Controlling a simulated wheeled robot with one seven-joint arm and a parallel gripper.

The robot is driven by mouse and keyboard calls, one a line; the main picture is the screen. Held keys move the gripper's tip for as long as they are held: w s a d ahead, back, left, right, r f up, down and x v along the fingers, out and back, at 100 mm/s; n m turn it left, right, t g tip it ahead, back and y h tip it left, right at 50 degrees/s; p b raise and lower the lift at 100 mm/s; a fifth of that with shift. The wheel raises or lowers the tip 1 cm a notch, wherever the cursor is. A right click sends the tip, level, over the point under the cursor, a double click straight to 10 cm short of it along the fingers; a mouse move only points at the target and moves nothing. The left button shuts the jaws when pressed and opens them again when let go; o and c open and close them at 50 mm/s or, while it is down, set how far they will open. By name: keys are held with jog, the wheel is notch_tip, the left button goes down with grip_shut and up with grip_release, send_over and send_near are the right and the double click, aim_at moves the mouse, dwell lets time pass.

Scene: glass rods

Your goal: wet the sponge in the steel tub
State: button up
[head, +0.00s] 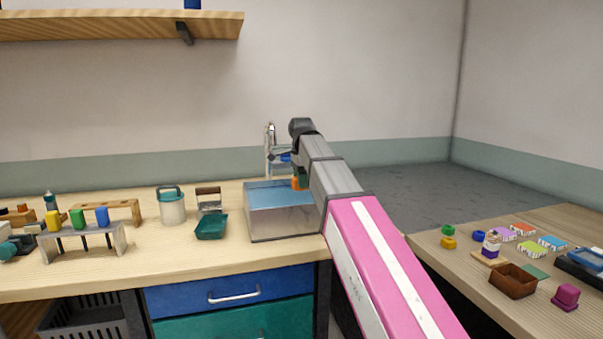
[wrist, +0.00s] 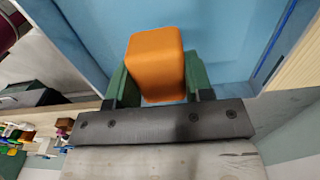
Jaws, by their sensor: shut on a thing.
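The steel tub (head: 282,222) stands on the wooden bench, with blue water (head: 275,190) in it. My gripper (head: 299,183) is over the tub's right part, pointing down. It is shut on the orange sponge (wrist: 155,62), which sits between its green fingers in the wrist view. The sponge shows only as a small orange patch (head: 295,184) in the head view, mostly hidden by my arm. Blue water (wrist: 225,35) lies behind the sponge in the wrist view. I cannot tell whether the sponge touches the water.
A green scoop (head: 211,227) and a lidded canister (head: 172,206) stand left of the tub. A rack with coloured blocks (head: 80,240) is further left. A faucet-like stand (head: 271,150) rises behind the tub. A second table (head: 470,275) at right holds small items.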

jog(key=shift+f, duration=4.75)
jog(key=shift+r, duration=5.5)
jog(key=shift+r, duration=0.1)
jog(key=shift+r, duration=2.4)
jog(key=shift+s, duration=0.15)
